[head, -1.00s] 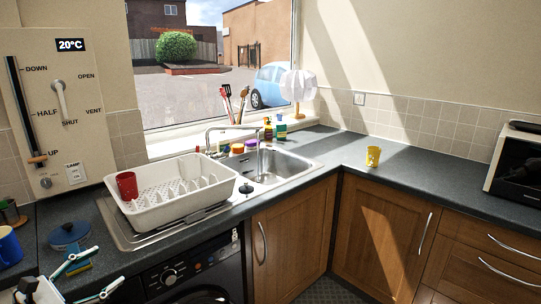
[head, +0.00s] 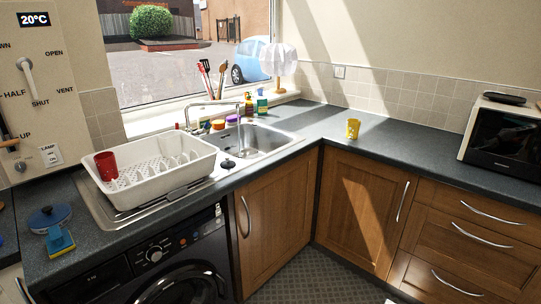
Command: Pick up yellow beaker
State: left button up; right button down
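The yellow beaker (head: 352,129) stands upright on the dark worktop (head: 400,149), near the corner and right of the sink. A patch of sunlight falls around it. Nothing touches it. Neither of my grippers shows clearly in the head view. A small pale piece at the bottom edge, right of the middle, is too cut off to identify.
A white dish rack (head: 150,192) holding a red cup (head: 106,165) stands left of the sink (head: 262,140). A blue-lidded pot (head: 50,217) and a sponge (head: 60,241) lie at the left. A microwave (head: 503,135) stands at the right. Worktop around the beaker is clear.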

aim_at(353, 125)
jog(key=i+l+z, duration=0.15)
jog(key=i+l, duration=0.15)
jog(key=i, duration=0.2)
jog(key=i+l+z, duration=0.15)
jog(key=i, duration=0.35)
